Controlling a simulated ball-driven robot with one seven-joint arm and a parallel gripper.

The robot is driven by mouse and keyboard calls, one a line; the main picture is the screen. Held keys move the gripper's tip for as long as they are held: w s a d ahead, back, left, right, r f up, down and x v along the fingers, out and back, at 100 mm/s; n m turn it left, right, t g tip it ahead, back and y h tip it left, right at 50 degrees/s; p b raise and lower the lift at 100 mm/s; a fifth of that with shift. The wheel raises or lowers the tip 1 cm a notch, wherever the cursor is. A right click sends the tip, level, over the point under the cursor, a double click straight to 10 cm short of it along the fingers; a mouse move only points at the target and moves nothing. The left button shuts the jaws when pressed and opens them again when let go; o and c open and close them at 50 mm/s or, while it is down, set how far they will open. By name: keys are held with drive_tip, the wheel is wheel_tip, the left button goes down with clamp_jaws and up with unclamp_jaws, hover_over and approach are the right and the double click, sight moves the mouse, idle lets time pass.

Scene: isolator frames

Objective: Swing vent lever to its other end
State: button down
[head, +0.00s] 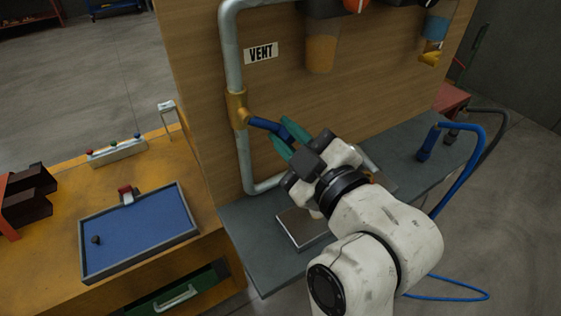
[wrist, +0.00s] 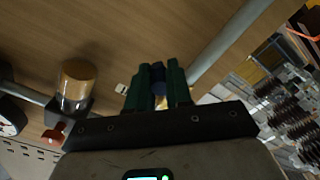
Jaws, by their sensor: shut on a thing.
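The vent lever (head: 261,124) is a blue handle. It sticks out to the right and slightly down from a brass valve body (head: 238,108) on a grey pipe. A white VENT label (head: 261,54) is on the wooden panel above it. My gripper (head: 280,131) has green fingers shut on the outer part of the lever. In the wrist view the lever (wrist: 158,73) shows as a dark blue piece between the two green fingers. Its outer end is hidden by the fingers.
The grey pipe (head: 230,60) runs down the wooden panel (head: 200,90) and bends right below the valve. A metal plate (head: 303,229) lies on the grey shelf under my arm. A blue hose (head: 470,170) stands at right. A blue tray (head: 140,232) sits at left.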

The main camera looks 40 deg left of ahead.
drive_tip(key=shift+w+d+r+n+b, duration=0.15)
drive_tip(key=shift+w+r+n+b, duration=0.1)
drive_tip(key=shift+r+n+b, duration=0.65)
drive_tip(key=shift+w+d+r+n+b, duration=0.15)
drive_tip(key=shift+r+n+b, duration=0.35)
drive_tip(key=shift+n+b, duration=0.75)
drive_tip(key=shift+w+d+r+n+b, duration=0.1)
drive_tip(key=shift+w+r+n+b, duration=0.2)
drive_tip(key=shift+r+n+b, duration=0.75)
drive_tip(key=shift+f+n, duration=0.2)
drive_tip(key=shift+n, duration=0.2)
drive_tip(key=c, duration=1.1)
unclamp_jaws()
drive_tip(key=shift+s+a+f, duration=0.1)
drive_tip(key=shift+f, duration=0.05)
drive_tip(key=shift+o, duration=0.2)
drive_tip(key=shift+f, duration=0.1)
